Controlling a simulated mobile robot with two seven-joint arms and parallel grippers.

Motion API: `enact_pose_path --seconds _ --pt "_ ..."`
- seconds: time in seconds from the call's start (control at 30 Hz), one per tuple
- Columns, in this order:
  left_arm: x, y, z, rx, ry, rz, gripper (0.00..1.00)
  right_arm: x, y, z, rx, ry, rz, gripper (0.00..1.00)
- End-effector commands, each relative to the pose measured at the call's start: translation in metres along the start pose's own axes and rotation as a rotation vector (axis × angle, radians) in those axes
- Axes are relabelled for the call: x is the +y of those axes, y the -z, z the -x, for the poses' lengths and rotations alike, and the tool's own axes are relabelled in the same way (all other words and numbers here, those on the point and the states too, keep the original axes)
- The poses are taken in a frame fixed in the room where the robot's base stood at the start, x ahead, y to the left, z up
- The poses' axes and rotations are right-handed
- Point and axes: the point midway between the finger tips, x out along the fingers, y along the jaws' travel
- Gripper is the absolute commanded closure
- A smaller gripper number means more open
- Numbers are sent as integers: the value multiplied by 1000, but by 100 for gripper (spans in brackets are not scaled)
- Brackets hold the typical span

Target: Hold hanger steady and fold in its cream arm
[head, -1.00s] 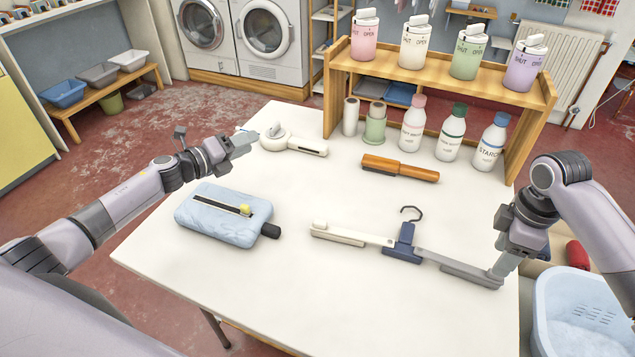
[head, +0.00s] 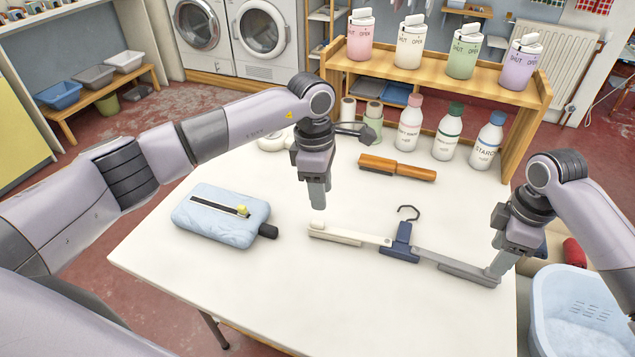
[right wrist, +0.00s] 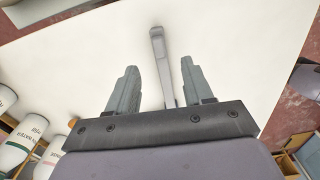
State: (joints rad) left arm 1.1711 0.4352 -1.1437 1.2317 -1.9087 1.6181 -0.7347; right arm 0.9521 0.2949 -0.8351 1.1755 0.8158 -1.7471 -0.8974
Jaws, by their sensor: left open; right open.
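The hanger lies flat on the white table, with a navy middle block (head: 402,242), a dark hook (head: 408,212) pointing to the back, a cream arm (head: 348,236) spread to the left and a grey arm (head: 456,268) spread to the right. My left gripper (head: 318,205) points down just above and behind the cream arm's outer end; it is open, though its fingers overlap in the head view. My right gripper (head: 494,272) is at the grey arm's outer end. In the right wrist view its fingers (right wrist: 158,85) stand apart on either side of the grey arm (right wrist: 162,65).
A blue padded case (head: 222,215) lies at the left of the table. An orange-brown brush (head: 397,168) lies behind the hanger. Several bottles (head: 447,133) stand by the wooden shelf (head: 440,72) at the back. A light blue basket (head: 570,310) stands at the right. The table in front is clear.

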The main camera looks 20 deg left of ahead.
Motion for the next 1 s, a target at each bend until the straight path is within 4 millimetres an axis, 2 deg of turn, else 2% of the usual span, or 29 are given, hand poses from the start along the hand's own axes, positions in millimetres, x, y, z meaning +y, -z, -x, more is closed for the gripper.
enact_pose_path --seconds 0.23,0.63,0.8,1.0 --pt "2 7 9 105 -28 -31 57 0 0 -10 -1 3 -1 49" --pt "2 6 8 100 -26 -29 57 0 0 -63 0 2 -1 49" --pt "2 6 8 100 -26 -29 57 0 0 -71 0 0 1 49" --pt "2 6 8 99 -26 -29 57 0 0 -72 0 0 1 49"
